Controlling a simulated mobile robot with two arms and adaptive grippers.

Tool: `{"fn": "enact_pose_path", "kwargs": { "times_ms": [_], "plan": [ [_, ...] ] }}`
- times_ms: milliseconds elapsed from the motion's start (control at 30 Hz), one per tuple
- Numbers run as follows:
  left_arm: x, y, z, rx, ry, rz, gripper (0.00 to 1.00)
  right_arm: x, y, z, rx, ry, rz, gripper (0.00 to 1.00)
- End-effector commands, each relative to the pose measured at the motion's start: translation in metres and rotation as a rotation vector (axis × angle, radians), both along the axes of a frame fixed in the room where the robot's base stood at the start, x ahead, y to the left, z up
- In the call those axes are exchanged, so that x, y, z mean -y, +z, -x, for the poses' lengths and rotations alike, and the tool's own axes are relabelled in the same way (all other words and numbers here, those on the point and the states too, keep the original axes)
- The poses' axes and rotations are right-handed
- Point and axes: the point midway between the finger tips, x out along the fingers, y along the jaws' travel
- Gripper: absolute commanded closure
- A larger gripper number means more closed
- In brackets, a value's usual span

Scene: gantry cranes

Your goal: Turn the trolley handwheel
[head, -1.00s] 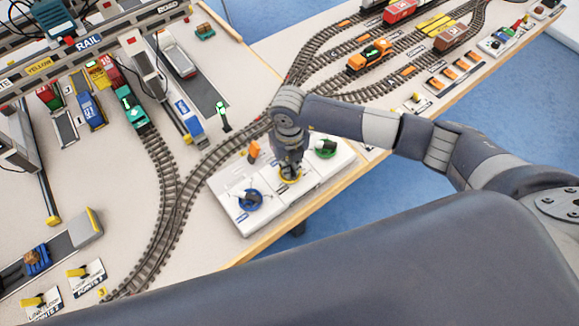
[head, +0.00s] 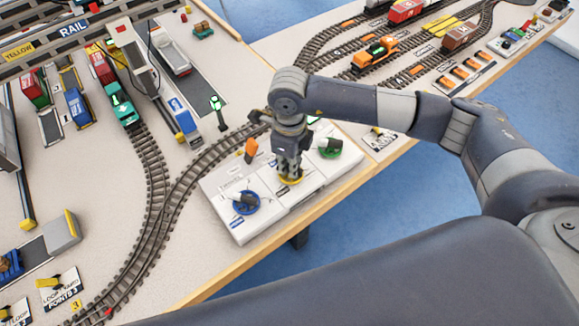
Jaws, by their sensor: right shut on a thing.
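A white control panel (head: 262,221) at the table's front edge carries a blue handwheel (head: 245,202), a yellow handwheel (head: 291,180) and a green handwheel (head: 330,148). The labels beside them are too small to read, so I cannot tell by name which is the trolley handwheel. My right gripper (head: 289,171) points down over the yellow handwheel, shut on it. It hides most of that wheel; only part of the yellow rim shows. My left gripper is not in view.
An orange lever (head: 251,150) stands on the panel close to my right gripper. Curved track (head: 150,225) runs left of the panel. A green signal (head: 217,109) stands behind it.

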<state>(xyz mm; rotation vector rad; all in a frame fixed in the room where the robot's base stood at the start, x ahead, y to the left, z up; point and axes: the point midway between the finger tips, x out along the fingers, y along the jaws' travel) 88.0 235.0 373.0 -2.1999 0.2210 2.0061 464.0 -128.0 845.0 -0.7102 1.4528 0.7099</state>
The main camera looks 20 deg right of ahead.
Motion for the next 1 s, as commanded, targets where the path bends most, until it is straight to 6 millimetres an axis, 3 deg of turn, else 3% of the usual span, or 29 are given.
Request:
{"fn": "enact_pose_path", "kwargs": {
  "times_ms": [633, 667, 733, 1000],
  "plan": [
    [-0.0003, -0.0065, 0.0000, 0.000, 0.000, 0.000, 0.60, -0.0008, 0.0017, -0.0015, 0.005, 0.051, -0.002, 1.00],
    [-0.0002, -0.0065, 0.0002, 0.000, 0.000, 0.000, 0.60, -0.0007, 0.0017, -0.0016, 0.005, 0.051, -0.002, 0.86],
    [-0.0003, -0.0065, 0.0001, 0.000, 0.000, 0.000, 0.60, -0.0007, 0.0016, -0.0013, 0.005, 0.050, -0.002, 0.70],
    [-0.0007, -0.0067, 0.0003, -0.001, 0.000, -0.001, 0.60, -0.0005, 0.0007, -0.0005, 0.002, 0.050, -0.001, 0.70]
  ]
}}
